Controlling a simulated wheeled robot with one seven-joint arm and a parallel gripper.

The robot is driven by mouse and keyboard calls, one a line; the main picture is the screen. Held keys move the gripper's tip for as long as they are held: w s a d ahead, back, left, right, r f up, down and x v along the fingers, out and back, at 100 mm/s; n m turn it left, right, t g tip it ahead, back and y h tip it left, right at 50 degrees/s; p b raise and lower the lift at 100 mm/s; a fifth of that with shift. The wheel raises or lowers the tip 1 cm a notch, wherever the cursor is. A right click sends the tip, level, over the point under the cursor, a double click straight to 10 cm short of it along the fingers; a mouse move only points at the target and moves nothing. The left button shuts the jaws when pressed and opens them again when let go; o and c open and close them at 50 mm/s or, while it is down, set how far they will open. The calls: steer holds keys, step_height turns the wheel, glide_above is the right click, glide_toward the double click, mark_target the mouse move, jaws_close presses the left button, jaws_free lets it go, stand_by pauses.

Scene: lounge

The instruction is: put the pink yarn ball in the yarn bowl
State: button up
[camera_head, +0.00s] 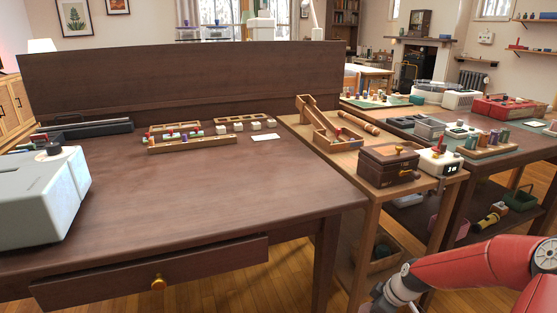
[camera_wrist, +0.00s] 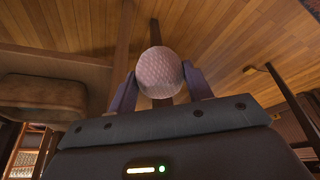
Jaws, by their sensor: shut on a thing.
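In the wrist view my gripper (camera_wrist: 161,84) is shut on a pale pinkish, textured ball, the pink yarn ball (camera_wrist: 160,70), held between its two fingers. The ball sticks out past the fingertips, and wooden planks show behind it. In the head view my red arm reaches in at the lower right, low beside the small side table; the gripper and ball cannot be made out there. I cannot make out the yarn bowl for certain in either view.
A large dark desk (camera_head: 200,210) fills the left. The side table (camera_head: 290,120) holds a brown box (camera_head: 388,168) and a wooden ramp (camera_head: 318,120). Its low shelf carries an open tray (camera_head: 372,268) with a dark round thing. A cluttered table (camera_head: 530,150) stands right.

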steer(key=s+a+f+m+t+h, duration=0.1)
steer(key=s+a+m+h, duration=0.1)
steer(key=a+m, duration=0.8)
steer(key=shift+s+a+m+t+h, duration=0.15)
steer(key=shift+a+m+t+h, duration=0.25)
steer(key=shift+h, duration=0.5)
steer(key=shift+f, duration=0.1)
